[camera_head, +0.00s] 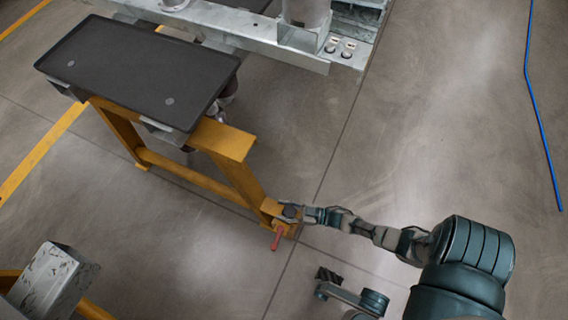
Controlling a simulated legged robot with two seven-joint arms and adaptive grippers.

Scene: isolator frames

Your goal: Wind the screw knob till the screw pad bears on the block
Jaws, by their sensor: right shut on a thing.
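The screw knob (289,211) is a small dark round piece at the low outer end of the yellow frame (226,138). My right gripper (294,213) comes in from the right and is shut on the knob. A small red piece (278,238) sticks out just below it. The screw pad and the block cannot be told apart at this size; the gripper and the frame's end crowd that spot.
A dark flat tray (130,62) rests on top of the yellow frame. A grey metal structure (225,20) runs across the top. A worn grey block-like piece (48,280) stands at the lower left. A blue line (540,110) lies on open floor at right.

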